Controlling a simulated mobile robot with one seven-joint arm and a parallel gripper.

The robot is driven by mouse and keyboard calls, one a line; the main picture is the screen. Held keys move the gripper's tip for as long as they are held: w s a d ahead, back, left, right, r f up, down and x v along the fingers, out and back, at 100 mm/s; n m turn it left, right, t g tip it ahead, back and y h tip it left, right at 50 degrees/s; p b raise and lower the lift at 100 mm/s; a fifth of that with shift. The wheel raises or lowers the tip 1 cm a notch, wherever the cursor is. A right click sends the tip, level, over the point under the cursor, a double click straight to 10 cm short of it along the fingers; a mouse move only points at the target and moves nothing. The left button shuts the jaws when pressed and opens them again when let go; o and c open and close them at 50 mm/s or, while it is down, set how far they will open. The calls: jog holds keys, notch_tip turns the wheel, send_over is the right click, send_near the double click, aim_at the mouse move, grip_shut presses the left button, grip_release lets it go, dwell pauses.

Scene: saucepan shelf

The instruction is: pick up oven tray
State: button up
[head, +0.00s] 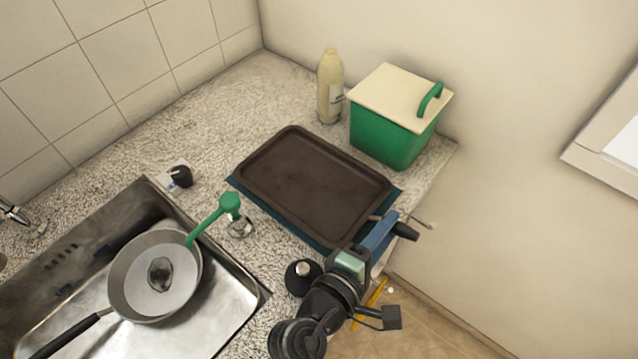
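The oven tray (313,184) is dark brown and rectangular with a raised rim. It lies flat on a dark teal mat or board (285,218) on the counter and looks empty. My gripper (392,224) is at the tray's near right corner, close to the counter's edge. The gripper overlaps that corner in the picture. I cannot tell whether it touches the tray. Its fingers are small and partly hidden, so their opening is unclear.
A green bin with a cream lid (395,128) and a pale bottle (330,88) stand behind the tray. A green-handled utensil (229,204) is left of the tray. The wall (520,200) is at right.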

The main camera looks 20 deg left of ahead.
jog(key=x, duration=0.5)
jog(key=shift+w, duration=0.1)
grip_shut()
dwell(1.2)
jog(key=shift+r, duration=0.15)
